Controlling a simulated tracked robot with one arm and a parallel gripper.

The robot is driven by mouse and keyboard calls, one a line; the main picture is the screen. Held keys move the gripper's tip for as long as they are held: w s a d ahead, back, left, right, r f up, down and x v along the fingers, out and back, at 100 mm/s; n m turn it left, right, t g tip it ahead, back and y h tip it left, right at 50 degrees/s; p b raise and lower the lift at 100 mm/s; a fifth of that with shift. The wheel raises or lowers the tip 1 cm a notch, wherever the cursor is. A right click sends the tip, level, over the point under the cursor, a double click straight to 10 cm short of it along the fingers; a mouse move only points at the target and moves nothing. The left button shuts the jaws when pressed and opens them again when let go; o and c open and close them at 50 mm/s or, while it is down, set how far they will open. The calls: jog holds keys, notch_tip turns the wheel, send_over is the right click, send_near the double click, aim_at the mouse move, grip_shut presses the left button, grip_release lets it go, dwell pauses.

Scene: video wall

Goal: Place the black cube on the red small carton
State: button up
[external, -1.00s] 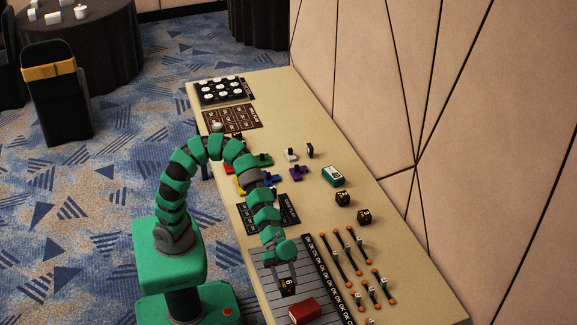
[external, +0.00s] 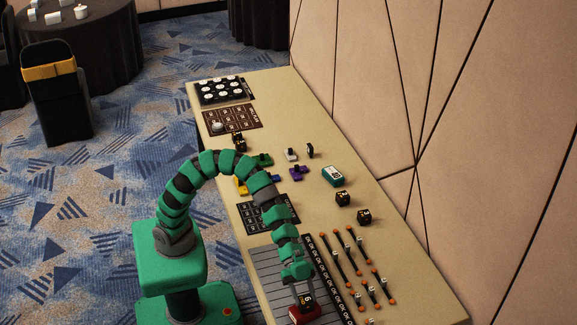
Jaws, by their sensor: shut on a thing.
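My gripper (external: 301,290) is at the near end of the long table, pointing down and shut on a small black cube (external: 307,299) with a pale marking on its face. The red small carton (external: 304,316) lies directly below, on the grey lined panel near the table's front. The cube appears over the carton's top, at or very close to its surface; I cannot tell whether they touch. The fingers hide part of the cube and of the carton's top.
Two other black cubes (external: 343,199) (external: 364,216) stand right of my arm, near a teal box (external: 333,176). Slider tracks with orange ends (external: 352,262) lie to the right of the carton. Coloured pieces (external: 298,173) lie farther back. The wall borders the table's right side.

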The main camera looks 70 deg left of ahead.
jog(key=o, duration=1)
jog(key=shift+a+r, duration=0.15)
jog(key=p+v, duration=0.1)
jog(key=v, duration=1)
jog(key=shift+a, duration=0.3)
jog(key=shift+r, duration=0.15)
